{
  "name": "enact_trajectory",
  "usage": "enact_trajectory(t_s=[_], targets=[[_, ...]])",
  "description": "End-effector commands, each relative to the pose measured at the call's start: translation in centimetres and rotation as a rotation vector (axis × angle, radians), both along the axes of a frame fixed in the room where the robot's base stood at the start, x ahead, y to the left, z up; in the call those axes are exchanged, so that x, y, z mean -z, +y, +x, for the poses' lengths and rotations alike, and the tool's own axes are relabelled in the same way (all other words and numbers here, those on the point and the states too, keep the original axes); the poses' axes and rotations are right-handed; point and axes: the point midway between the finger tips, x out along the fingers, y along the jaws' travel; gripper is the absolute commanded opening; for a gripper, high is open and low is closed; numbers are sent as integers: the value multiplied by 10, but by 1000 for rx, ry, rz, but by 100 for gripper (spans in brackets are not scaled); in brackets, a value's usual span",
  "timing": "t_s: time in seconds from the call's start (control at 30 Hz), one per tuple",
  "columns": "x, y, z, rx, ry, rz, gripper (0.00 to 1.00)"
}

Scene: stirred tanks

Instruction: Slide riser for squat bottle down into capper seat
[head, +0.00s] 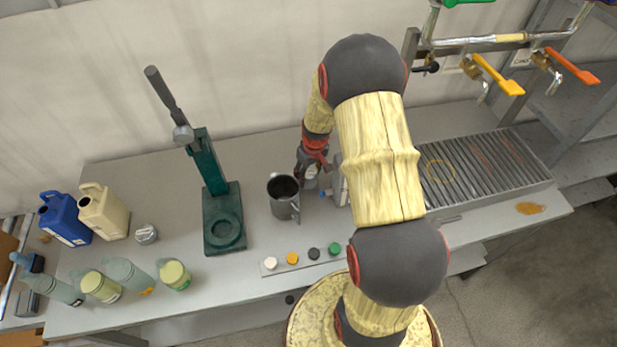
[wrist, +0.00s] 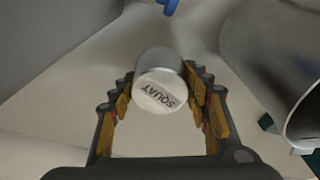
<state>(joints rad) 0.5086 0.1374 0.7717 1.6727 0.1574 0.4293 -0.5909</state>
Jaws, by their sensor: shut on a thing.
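The riser for the squat bottle (wrist: 160,87) is a pale grey cylinder. Its white end, labelled SQUAT, faces the wrist camera. My gripper (wrist: 157,93) is shut on it, one finger on each side. In the head view my gripper (head: 311,176) is at the bench's back middle, right of the metal jug, partly hidden by my arm. I cannot tell whether the riser touches the bench. The capper (head: 206,165) is a green press with a raised lever, left of my gripper. Its round seat (head: 224,232) on the base looks empty.
The metal jug (head: 284,197) stands between my gripper and the capper; it shows close at the right in the wrist view (wrist: 270,55). A strip with coloured buttons (head: 303,256) lies along the front edge. Jugs (head: 104,212) and bottles (head: 127,275) stand at left.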

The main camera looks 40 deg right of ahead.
Motion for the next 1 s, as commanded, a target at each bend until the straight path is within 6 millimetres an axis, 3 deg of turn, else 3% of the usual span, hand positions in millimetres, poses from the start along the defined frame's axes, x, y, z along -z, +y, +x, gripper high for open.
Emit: enact_trajectory(t_s=[0.37, 0.57, 1.0], targets=[[0, 0, 0, 0, -1, 0, 7], [-6, -1, 1, 0, -3, -1, 7], [-83, -1, 1, -1, -4, -2, 7]])
